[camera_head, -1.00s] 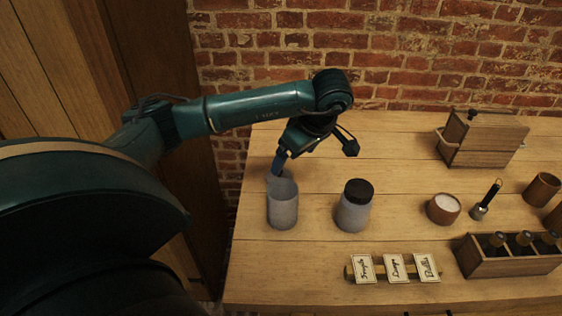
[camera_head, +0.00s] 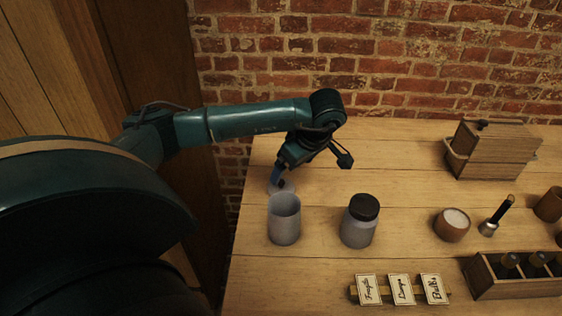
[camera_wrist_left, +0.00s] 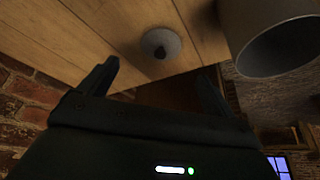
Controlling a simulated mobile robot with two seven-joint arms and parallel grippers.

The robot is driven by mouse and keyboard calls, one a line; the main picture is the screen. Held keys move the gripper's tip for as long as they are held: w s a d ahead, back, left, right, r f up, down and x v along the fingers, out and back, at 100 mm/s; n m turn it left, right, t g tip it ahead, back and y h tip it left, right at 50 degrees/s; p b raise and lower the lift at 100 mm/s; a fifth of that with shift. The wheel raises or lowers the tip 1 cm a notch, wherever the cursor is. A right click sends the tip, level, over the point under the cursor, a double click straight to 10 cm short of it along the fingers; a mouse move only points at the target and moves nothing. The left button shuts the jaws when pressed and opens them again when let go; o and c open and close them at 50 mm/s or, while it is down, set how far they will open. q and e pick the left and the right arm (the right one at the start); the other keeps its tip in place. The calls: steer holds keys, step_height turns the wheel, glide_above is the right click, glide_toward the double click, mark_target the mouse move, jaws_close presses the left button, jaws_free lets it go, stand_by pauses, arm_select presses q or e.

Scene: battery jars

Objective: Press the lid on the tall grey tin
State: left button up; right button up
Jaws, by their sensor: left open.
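The tall grey tin (camera_head: 284,224) stands upright on the table, its open top showing. It also shows in the left wrist view (camera_wrist_left: 280,58), at the upper right. A round grey lid (camera_wrist_left: 160,40) with a small dark knob lies on the wood beside the tin. In the head view the lid (camera_head: 273,187) is partly hidden behind the tin and my gripper. My left gripper (camera_head: 281,183) is low behind the tin, over the lid. In the wrist view it (camera_wrist_left: 155,85) is open and empty, with the lid beyond the fingertips. My right gripper is not in view.
A grey jar with a black lid (camera_head: 360,222) stands right of the tin. A brick wall (camera_head: 400,60) is behind.

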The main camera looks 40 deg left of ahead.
mark_target(282, 182)
arm_select(q)
steer(key=x, duration=0.4)
steer(key=shift+p+x, duration=0.45)
steer(key=shift+x, duration=2.15)
steer(key=shift+a+r, duration=0.1)
steer(key=shift+a, duration=0.05)
steer(key=c, duration=1)
